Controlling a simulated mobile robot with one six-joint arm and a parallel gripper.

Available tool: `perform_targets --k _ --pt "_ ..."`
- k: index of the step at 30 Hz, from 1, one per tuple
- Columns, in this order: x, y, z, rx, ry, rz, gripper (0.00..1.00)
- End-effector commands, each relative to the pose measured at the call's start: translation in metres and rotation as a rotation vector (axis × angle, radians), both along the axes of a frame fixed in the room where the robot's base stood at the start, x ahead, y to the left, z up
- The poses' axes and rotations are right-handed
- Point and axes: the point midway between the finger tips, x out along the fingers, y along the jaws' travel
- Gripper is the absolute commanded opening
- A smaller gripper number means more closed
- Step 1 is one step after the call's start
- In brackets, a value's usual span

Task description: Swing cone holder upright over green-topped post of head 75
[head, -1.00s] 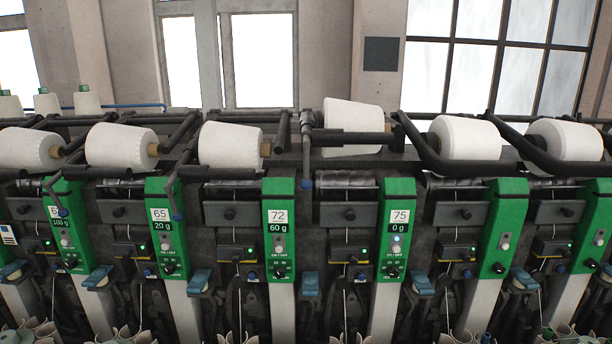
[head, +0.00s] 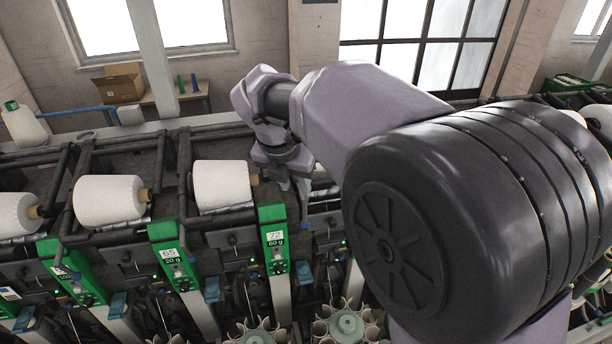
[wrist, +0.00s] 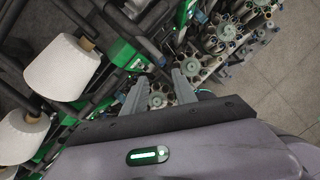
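Head 75, its cone holder and any green-topped post are hidden behind my arm in the head view. My gripper (head: 300,188) points down just right of head 72's green panel (head: 274,240), over the machine. In the wrist view my gripper (wrist: 158,76) has its two grey fingers apart, with nothing visible between them. A green panel (wrist: 128,54) lies just beyond the left finger; I cannot read its number. Dark holder bars (wrist: 150,18) run near it. Whether the fingers touch any bar cannot be told.
White cones lie in line on heads to the left, one behind head 72 (head: 222,185) and one behind head 65 (head: 110,199). Two cones (wrist: 62,68) show at left in the wrist view. Dark bars stand between heads. Open floor (wrist: 285,75) shows at right.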

Motion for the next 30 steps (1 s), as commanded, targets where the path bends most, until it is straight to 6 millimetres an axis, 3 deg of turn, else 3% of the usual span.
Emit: perform_targets --k 9,15,21,30 --pt "0.029 -0.013 -0.083 0.001 0.005 -0.005 0.33" --pt "0.045 -0.020 -0.122 0.002 0.002 -0.006 0.33" --pt "0.053 -0.022 -0.141 0.003 0.001 -0.006 0.33" --pt "0.054 -0.023 -0.144 0.004 0.000 -0.006 0.33"
